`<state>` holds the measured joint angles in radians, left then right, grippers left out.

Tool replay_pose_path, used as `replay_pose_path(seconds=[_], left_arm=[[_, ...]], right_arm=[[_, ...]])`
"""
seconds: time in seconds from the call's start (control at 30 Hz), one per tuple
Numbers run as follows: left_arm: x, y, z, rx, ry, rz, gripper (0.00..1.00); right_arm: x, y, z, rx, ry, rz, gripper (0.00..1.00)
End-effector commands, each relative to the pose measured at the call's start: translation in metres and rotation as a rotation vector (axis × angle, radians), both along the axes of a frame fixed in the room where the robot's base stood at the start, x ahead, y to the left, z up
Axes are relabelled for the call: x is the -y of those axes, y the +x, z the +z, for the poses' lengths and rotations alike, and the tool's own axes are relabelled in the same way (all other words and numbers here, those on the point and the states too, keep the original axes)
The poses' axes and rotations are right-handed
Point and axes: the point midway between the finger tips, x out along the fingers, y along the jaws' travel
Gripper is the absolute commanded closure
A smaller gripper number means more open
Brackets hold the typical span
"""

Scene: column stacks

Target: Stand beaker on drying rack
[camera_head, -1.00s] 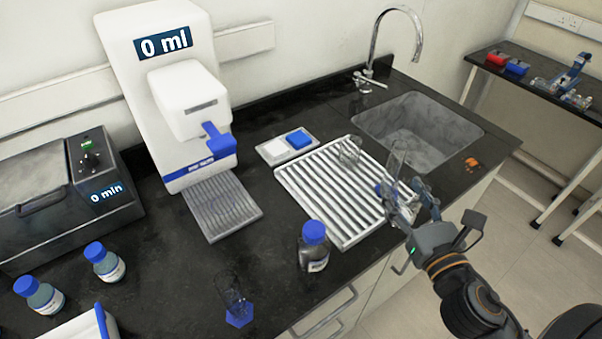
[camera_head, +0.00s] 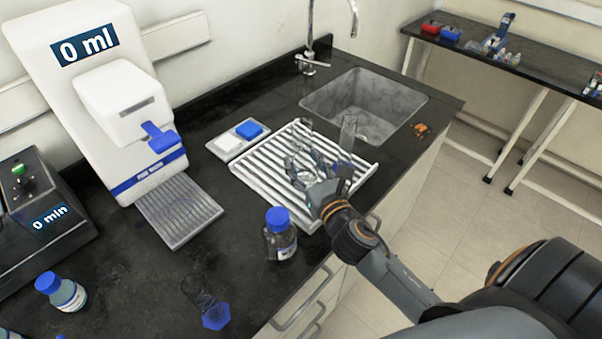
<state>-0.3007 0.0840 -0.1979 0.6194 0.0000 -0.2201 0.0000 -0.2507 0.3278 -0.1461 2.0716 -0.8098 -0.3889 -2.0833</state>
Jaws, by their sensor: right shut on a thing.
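The white slatted drying rack (camera_head: 262,172) lies on the black counter in front of the sink. My right gripper (camera_head: 306,172) is low over the rack's right middle part, shut on a clear glass thing that seems to be the beaker (camera_head: 299,176). The glass is small and partly hidden by the fingers, so I cannot tell whether it touches the slats. Another small clear glass vessel (camera_head: 305,127) stands at the rack's back. A tall clear glass vessel (camera_head: 348,132) stands upright at its back right. My left gripper is not in view.
A blue-capped bottle (camera_head: 280,236) stands near the rack's front. A glass cylinder with a blue hexagonal base (camera_head: 213,314) is at the counter's front edge. A white dispenser (camera_head: 130,110) stands left, and the sink (camera_head: 365,105) lies behind. Counter left of the bottle is clear.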

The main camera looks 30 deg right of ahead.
Motion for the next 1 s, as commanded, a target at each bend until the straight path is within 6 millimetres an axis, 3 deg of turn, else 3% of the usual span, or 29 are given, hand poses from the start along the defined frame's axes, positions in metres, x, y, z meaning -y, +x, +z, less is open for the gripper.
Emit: replay_pose_path(seconds=[0.4, 0.8, 0.83, 0.93, 1.0], left_arm=[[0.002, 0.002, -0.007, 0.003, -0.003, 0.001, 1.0], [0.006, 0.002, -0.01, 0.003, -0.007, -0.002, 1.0], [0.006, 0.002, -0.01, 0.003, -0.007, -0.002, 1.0], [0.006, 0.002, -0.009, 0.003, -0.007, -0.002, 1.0], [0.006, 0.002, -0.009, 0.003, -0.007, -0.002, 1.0]], right_arm=[[-0.003, 0.008, -0.039, -0.001, 0.003, 0.0, 0.81], [-0.003, 0.008, -0.045, 0.0, -0.001, 0.001, 0.81], [-0.003, 0.008, -0.045, -0.001, -0.001, 0.001, 0.47], [-0.003, 0.008, -0.044, -0.001, 0.0, 0.001, 0.27], [-0.003, 0.008, -0.044, -0.001, 0.0, 0.001, 0.27]])
